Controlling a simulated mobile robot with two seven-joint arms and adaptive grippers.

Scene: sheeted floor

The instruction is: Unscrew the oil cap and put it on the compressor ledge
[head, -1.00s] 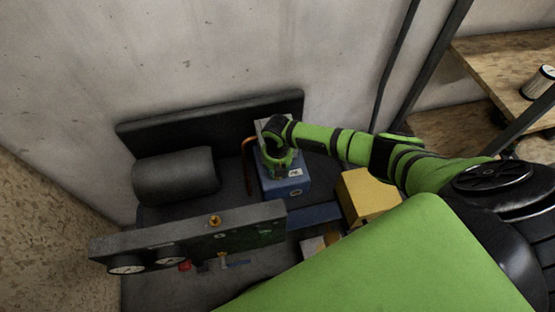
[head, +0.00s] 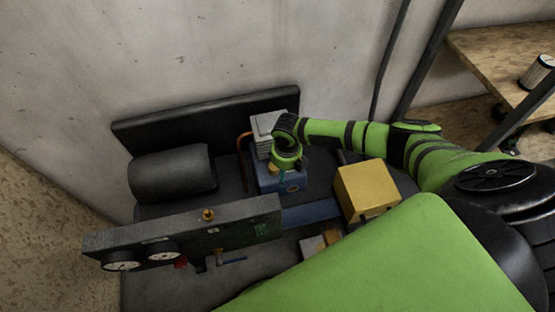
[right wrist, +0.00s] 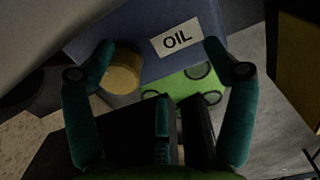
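The brass-yellow oil cap (right wrist: 122,72) is on the compressor's blue block (right wrist: 150,32), left of the white OIL label (right wrist: 176,40) in the right wrist view. The block also shows in the head view (head: 292,187). My right gripper (right wrist: 158,50) is open, its fingers spread wide over the block. The cap is close to the left finger and far from the right one; whether that finger touches it I cannot tell. In the head view my right gripper (head: 283,172) hangs at the block and partly hides it. I cannot make out which surface is the ledge. My left gripper is out of view.
A dark tank (head: 172,172) stands left of the block, with a grey finned part (head: 266,128) behind it. A yellow box (head: 367,189) stands to the right. A grey gauge panel (head: 180,232) runs in front. A wooden shelf (head: 505,60) is at upper right.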

